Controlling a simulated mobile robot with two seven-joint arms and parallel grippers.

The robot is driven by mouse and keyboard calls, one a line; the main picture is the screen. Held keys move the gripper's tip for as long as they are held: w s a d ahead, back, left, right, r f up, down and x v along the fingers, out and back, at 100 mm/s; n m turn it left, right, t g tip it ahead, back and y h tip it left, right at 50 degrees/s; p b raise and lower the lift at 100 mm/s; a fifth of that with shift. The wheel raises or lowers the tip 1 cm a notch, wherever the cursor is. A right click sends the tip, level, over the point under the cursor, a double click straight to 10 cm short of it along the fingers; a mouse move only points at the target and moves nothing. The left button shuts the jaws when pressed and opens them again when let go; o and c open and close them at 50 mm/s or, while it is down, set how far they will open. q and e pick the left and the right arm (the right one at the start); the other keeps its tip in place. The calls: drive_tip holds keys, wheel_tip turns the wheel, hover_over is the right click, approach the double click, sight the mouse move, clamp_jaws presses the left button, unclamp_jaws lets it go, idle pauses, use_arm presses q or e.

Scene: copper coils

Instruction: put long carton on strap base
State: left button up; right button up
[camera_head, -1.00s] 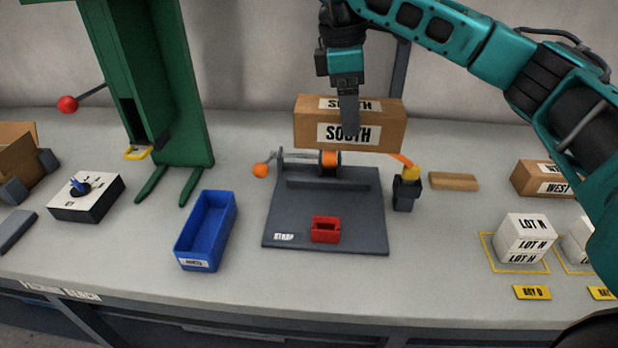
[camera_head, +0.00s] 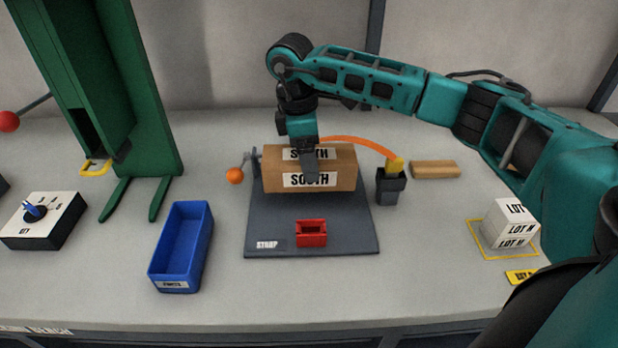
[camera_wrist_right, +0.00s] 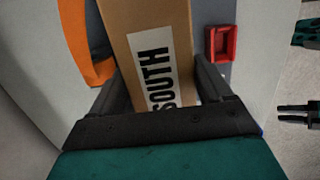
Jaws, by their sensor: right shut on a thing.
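The long carton (camera_head: 335,176) is a brown box with white SOUTH labels on its top and front. It lies level, its long side across the picture, over the back part of the dark strap base (camera_head: 280,223). I cannot tell if it touches the base. My right gripper (camera_head: 311,172) is shut on the carton around its middle. In the right wrist view the carton (camera_wrist_right: 140,20) sits between the two fingers (camera_wrist_right: 165,90). The carton hides the base's roller and rear plate.
A red block (camera_head: 311,233) sits on the base's front. An orange strap (camera_head: 365,145) runs to a dark holder (camera_head: 390,187) at the right. A blue bin (camera_head: 181,248) and green stand (camera_head: 140,110) are at left.

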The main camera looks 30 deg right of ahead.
use_arm(q)
drive_tip(key=shift+w+r, duration=0.25)
drive_tip(key=shift+w, duration=0.1)
use_arm(e)
drive_tip(key=shift+f, duration=3.05)
drive_tip(key=o, duration=1.4)
drive_tip(key=shift+f, duration=0.1)
drive_tip(key=shift+c, duration=0.2)
use_arm(q)
drive_tip(key=shift+s+f, duration=0.15)
use_arm(e)
drive_tip(key=shift+r, duration=0.2)
use_arm(q)
drive_tip(key=shift+s+f, duration=0.1)
drive_tip(key=shift+f, duration=0.1)
use_arm(e)
drive_tip(key=r, duration=0.4)
drive_tip(key=a+r, duration=0.1)
drive_tip(key=r, duration=0.2)
drive_tip(key=w+r, duration=0.1)
drive_tip(key=r, duration=0.3)
drive_tip(key=shift+a+r, duration=0.3)
drive_tip(key=shift+r, duration=0.05)
use_arm(q)
drive_tip(key=shift+r, duration=0.1)
use_arm(e)
drive_tip(key=shift+s, duration=0.1)
